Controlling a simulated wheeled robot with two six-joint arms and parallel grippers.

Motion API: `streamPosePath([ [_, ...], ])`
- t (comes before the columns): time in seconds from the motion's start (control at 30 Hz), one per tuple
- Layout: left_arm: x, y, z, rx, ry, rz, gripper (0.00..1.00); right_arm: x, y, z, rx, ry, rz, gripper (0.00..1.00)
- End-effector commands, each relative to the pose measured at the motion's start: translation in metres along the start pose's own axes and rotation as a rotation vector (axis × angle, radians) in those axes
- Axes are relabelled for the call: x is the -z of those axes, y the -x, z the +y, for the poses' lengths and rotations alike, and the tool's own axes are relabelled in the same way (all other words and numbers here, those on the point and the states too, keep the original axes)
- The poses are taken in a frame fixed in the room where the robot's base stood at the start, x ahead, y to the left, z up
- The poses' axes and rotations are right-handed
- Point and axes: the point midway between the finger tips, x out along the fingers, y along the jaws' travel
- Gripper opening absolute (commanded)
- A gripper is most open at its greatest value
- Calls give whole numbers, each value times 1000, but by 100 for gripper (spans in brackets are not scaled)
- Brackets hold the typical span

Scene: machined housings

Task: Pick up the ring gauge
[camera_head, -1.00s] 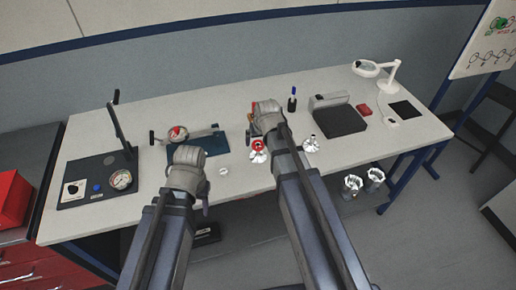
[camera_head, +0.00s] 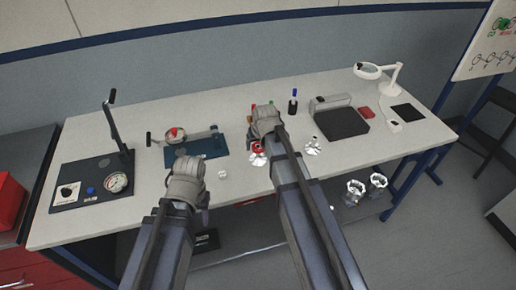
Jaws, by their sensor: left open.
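I cannot clearly tell the ring gauge. A grey disc-like shape (camera_head: 181,152) on the blue mat (camera_head: 213,149) may be it, but it is too small to be sure. My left gripper (camera_head: 185,165) is open, just in front of the mat's near left edge; its fingertips are mostly hidden behind the wrist. My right gripper (camera_head: 262,112) is over the middle of the bench, near a red-topped machined part (camera_head: 258,147); its jaws are hidden by its own wrist.
A gauge with a red part (camera_head: 175,134) lies by the mat. A small white piece (camera_head: 222,174) lies right of my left gripper. A silver housing (camera_head: 312,146) and black plate (camera_head: 341,122) are at right.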

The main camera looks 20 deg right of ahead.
Motion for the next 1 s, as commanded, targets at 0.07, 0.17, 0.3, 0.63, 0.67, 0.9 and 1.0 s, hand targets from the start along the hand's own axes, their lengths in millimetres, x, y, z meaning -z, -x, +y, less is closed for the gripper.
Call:
streamPosePath([
  [0.07,0,0,0,0,0,0,50,0,0,0,0,0,0,68],
  [0.17,0,0,0,0,0,0,50,0,0,0,0,0,0,57],
  [0.3,0,0,0,0,0,0,50,0,0,0,0,0,0,41],
  [0.63,0,0,0,0,0,0,50,0,0,0,0,0,0,4],
  [0.67,0,0,0,0,0,0,50,0,0,0,0,0,0,1],
  [0.9,0,0,0,0,0,0,50,0,0,0,0,0,0,0],
  [1.0,0,2,0,0,0,0,50,1,2,0,0,0,0,0],
])
